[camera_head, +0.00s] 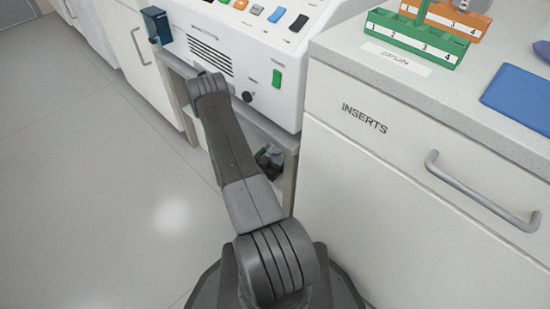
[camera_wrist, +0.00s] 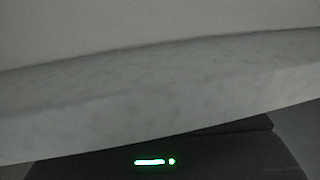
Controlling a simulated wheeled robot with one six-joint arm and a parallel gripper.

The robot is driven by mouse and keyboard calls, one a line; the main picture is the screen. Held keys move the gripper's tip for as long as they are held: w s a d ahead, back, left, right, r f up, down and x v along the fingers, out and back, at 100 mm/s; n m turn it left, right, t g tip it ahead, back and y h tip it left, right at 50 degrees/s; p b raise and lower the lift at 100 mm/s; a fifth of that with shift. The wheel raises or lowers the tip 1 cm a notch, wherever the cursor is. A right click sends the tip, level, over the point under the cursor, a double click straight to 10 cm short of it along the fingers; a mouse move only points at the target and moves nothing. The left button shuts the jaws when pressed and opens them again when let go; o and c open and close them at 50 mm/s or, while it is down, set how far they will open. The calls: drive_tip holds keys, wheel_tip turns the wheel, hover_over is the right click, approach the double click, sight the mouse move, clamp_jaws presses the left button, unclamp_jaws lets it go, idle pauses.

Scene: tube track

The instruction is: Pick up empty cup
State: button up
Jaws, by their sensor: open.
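No empty cup shows in either view. My arm reaches up from the bottom middle of the head view toward the front of a white machine (camera_head: 250,50). The fingers of my gripper do not show in either view. Small dark parts show between my arm and the drawer cabinet, below the machine, too hidden to make out. The wrist view shows a pale grey slab (camera_wrist: 160,85) very close across the picture, with a dark body bearing a green light below it.
A drawer cabinet (camera_head: 390,170) marked INSERTS, with a grey handle, stands at right. Its worktop (camera_head: 335,45) bears a green rack (camera_head: 415,40), an orange rack (camera_head: 455,18) and a blue object (camera_head: 520,95). The floor (camera_head: 90,190) at left is clear.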

drive_tip(key=shift+w+d, duration=0.25)
drive_tip(key=shift+w, duration=0.15)
drive_tip(key=shift+c, duration=0.2)
drive_tip(key=c, duration=1)
drive_tip(key=shift+o, duration=0.2)
